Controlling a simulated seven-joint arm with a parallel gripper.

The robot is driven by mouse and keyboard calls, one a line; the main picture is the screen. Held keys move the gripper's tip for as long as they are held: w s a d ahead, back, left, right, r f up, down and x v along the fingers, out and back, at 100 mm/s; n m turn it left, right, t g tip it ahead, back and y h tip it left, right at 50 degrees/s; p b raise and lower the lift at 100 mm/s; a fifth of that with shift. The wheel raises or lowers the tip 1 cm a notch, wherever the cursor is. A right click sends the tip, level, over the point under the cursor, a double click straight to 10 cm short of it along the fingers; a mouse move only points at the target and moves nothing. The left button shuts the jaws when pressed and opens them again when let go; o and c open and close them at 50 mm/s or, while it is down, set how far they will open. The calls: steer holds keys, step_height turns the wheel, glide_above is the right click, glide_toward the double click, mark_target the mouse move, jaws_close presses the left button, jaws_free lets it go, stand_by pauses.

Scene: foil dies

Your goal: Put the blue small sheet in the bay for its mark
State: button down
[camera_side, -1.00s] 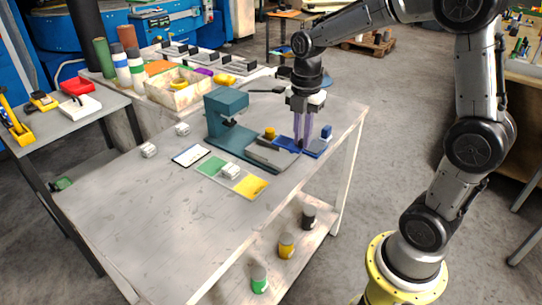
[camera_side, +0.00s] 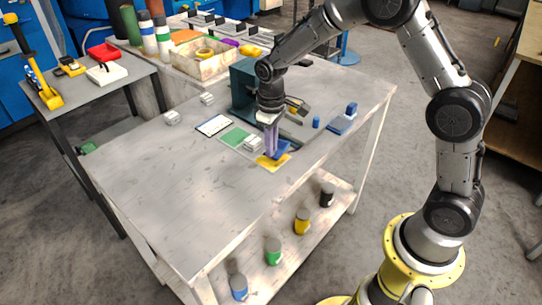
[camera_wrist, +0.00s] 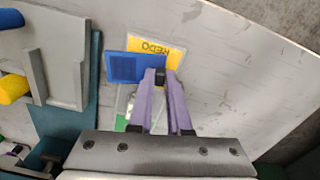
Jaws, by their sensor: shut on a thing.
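The blue small sheet (camera_side: 283,147) is held between the purple fingers of my gripper (camera_side: 271,156). In the wrist view the sheet (camera_wrist: 135,67) sticks out left of the fingertips (camera_wrist: 161,76), with a dark piece between them. The sheet overlaps part of the yellow bay (camera_wrist: 170,52), which carries the word REDO. I cannot tell whether the sheet touches the bay or is just above it. Any mark on the sheet is too small to read. In the side view the yellow bay (camera_side: 266,164) lies at the near end of the strip, past the green bay (camera_side: 235,137).
A white block (camera_side: 253,143) sits on the strip between the green and yellow bays. A white card (camera_side: 213,125) lies to the left, with other white blocks behind it. A teal press (camera_side: 243,88) stands behind my gripper. The table's front is clear.

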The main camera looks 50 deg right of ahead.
steer(key=shift+w+m, duration=0.25)
steer(key=shift+m, duration=0.95)
steer(key=shift+w+d+r+n, duration=0.35)
steer(key=shift+r+n, duration=0.15)
steer(key=shift+n, duration=0.4)
steer(key=d+n, duration=0.1)
steer(key=r+n, duration=0.1)
steer(key=n, duration=0.1)
steer(key=w+d+r+n, duration=0.1)
steer(key=shift+d+n, duration=0.3)
steer(key=shift+d, duration=0.05)
steer(key=d+n, duration=0.2)
steer(key=w+d+r+n, duration=0.1)
steer(key=d+n, duration=0.1)
steer(key=d+r+n, duration=0.1)
steer(key=d+n, duration=0.1)
steer(key=d, duration=0.1)
steer(key=shift+w+d+n, duration=0.1)
steer(key=shift+w+n, duration=0.05)
steer(key=shift+n, duration=0.15)
steer(key=d+r+n, duration=0.3)
steer(key=d+n, duration=0.8)
steer(key=d, duration=0.2)
steer(key=m, duration=0.1)
glide_toward(318, 108)
steer(key=shift+m, duration=0.3)
step_height(318, 108, down, 6)
steer(key=shift+d+r, duration=0.1)
steer(key=shift+r, duration=0.05)
